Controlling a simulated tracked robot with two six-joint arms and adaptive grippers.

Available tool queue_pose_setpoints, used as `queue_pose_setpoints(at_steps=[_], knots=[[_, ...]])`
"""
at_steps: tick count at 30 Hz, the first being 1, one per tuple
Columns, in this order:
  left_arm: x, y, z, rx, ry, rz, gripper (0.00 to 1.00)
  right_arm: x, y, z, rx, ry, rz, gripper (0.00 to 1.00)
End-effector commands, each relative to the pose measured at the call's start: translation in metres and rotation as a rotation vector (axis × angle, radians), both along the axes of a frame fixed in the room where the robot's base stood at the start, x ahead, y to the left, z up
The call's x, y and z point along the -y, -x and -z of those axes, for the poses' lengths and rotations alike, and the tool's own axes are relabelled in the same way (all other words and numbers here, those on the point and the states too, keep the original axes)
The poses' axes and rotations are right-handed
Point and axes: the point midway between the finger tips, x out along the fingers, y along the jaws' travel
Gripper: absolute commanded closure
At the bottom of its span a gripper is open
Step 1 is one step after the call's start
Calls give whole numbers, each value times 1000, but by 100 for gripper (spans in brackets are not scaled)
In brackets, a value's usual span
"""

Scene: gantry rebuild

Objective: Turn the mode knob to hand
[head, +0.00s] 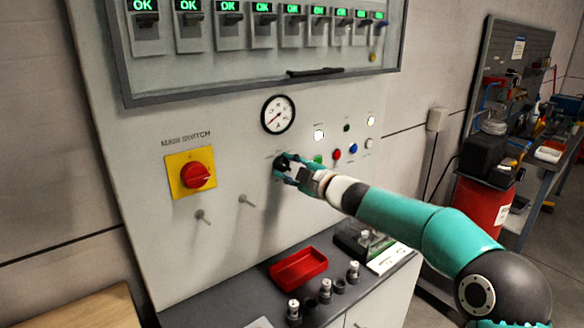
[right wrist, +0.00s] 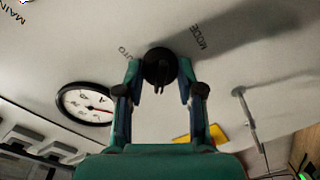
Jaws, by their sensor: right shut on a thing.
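The mode knob (right wrist: 159,66) is a round black knob on the pale panel, seen in the right wrist view with a ridge toward the picture's bottom. The word MODE stands to its right, and a partly covered label that reads like AUTO to its left. My right gripper (right wrist: 160,78) is shut on the knob, one finger at each side. In the head view my right gripper (head: 286,168) reaches the panel from the right and mostly hides the knob. Which position the knob points to cannot be told. My left gripper is not in view.
A red main switch (head: 196,175) on a yellow plate sits left of the knob. A pressure gauge (head: 278,114) is above it, and lamps and buttons (head: 337,154) are to the right. A red tray (head: 298,269) and fittings stand on the ledge below.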

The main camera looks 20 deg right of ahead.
Motion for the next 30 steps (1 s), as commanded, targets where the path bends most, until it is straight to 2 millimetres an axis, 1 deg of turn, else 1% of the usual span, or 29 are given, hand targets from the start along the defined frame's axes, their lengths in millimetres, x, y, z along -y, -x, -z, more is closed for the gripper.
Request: queue_pose_setpoints(at_steps=[2,3,7,8,16,20,23,26,30], knots=[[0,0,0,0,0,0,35,1,0,-1,3,2,1,98],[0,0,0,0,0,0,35,0,0,-1,3,2,1,61],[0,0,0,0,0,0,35,0,0,-1,2,2,0,40],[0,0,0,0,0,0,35,0,0,0,2,2,0,38],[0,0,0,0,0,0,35,0,0,0,-1,0,-1,38],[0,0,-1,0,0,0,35,2,4,-1,0,0,0,38],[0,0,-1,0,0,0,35,6,13,-1,-1,1,0,38],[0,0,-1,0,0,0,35,12,27,-2,-1,-1,2,38],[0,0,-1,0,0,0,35,24,53,-2,0,0,2,38]])
